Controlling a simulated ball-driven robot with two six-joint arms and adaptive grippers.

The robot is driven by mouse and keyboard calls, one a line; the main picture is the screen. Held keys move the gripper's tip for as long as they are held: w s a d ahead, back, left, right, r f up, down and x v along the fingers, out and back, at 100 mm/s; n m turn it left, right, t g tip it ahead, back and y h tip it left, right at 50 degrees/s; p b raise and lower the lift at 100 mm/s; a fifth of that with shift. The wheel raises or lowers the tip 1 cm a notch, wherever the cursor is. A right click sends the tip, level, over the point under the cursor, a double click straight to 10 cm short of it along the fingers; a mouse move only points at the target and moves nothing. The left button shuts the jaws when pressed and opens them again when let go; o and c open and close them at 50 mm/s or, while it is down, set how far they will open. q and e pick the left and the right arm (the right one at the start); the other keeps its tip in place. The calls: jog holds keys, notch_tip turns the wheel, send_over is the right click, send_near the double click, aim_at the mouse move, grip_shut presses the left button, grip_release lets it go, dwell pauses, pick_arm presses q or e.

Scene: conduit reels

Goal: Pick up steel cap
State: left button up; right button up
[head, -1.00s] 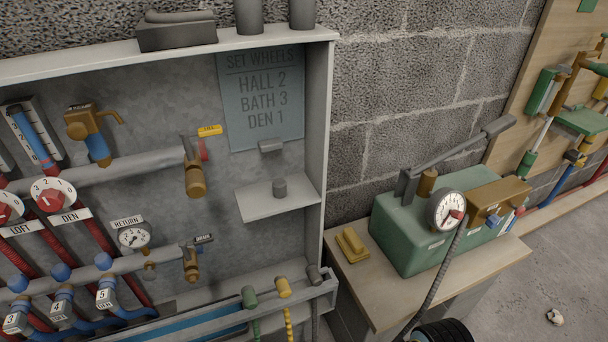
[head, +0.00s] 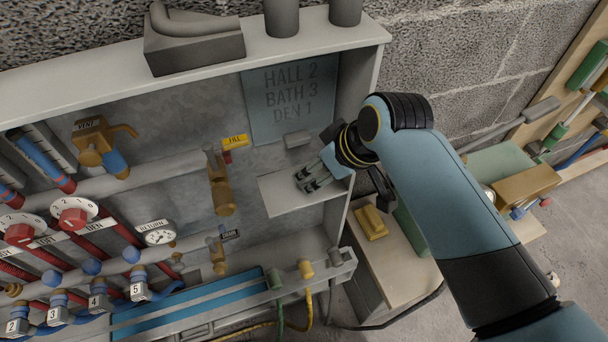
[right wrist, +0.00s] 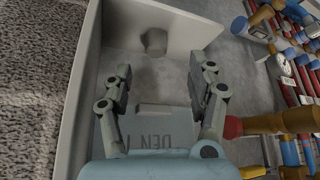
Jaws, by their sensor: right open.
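The steel cap (right wrist: 154,41) is a small grey cylinder. In the right wrist view it stands on the small grey shelf (right wrist: 178,30), ahead of my fingertips and roughly in line with the gap between them. My right gripper (right wrist: 160,75) is open with nothing between its fingers. In the head view my right gripper (head: 307,182) reaches in from the right over the shelf (head: 283,200), and its fingers largely hide the cap. I cannot tell whether a finger touches it. My left gripper is in neither view.
The cabinet's right side wall (head: 358,85) rises close to my wrist. A brass valve (head: 220,190) stands left of the shelf. A yellow block (head: 370,222) lies on the bench (head: 400,280) at right.

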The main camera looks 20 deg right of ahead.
jog(key=x, duration=0.3)
jog(key=w+b+x, duration=0.1)
jog(key=x, duration=0.3)
grip_shut()
dwell(0.3)
